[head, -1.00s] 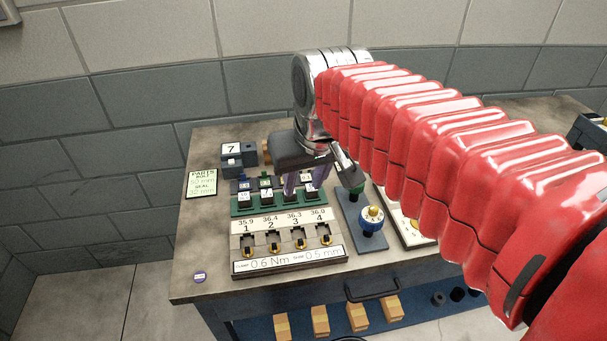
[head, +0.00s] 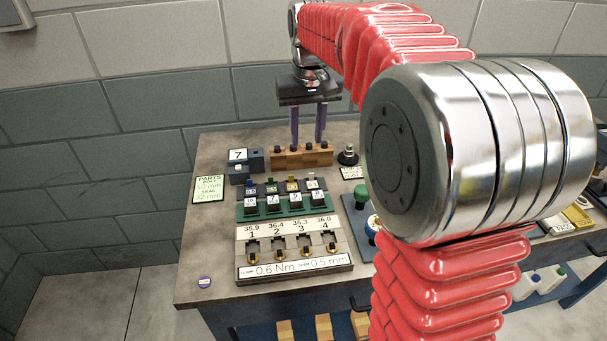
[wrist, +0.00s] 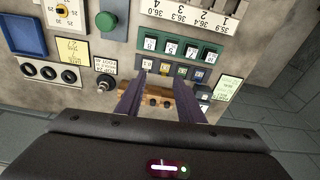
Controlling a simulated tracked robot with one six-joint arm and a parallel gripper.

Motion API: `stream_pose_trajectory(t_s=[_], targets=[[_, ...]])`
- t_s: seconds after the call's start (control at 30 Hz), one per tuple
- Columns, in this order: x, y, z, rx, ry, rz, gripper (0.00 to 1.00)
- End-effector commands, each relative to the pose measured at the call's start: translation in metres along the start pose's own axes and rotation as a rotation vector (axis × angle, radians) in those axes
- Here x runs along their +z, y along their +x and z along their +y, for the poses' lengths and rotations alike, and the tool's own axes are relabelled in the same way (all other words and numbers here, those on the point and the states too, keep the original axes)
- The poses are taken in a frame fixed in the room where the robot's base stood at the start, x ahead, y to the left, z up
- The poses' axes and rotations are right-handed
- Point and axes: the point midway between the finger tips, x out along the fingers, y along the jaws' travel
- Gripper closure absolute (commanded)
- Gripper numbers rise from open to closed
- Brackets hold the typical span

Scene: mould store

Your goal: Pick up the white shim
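The white shim (head: 312,183) sits at the right end of a short row of coloured shims in a dark holder, behind the green rack (head: 240,212). In the wrist view the white shim (wrist: 147,64) is at the left end of that row. My gripper (head: 307,140) is above the back of the bench, behind the shim row and over a wooden block. In the wrist view my gripper (wrist: 160,80) has its two purple fingers apart with nothing held between them. The left finger's tip appears near the white shim in that view.
The wooden block (head: 302,158) with black knobs stands behind the shims. Blue, green and yellow shims (head: 292,185) share the row. A numbered fixture (head: 293,267) stands in front. A dark block labelled 7 (head: 238,155) is at left. The bench's left front is mostly clear.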

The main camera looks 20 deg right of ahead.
Motion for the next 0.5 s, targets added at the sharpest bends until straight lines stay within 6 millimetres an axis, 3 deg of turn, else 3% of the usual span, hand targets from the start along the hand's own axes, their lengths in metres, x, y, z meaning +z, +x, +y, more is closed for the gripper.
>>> stream_pose_trajectory(t_s=[0.2, 0.5], targets=[[-0.036, 0.024, 0.013, 0.002, 0.022, -0.052, 0.66], [-0.074, 0.061, 0.031, 0.004, 0.048, -0.118, 0.66]])
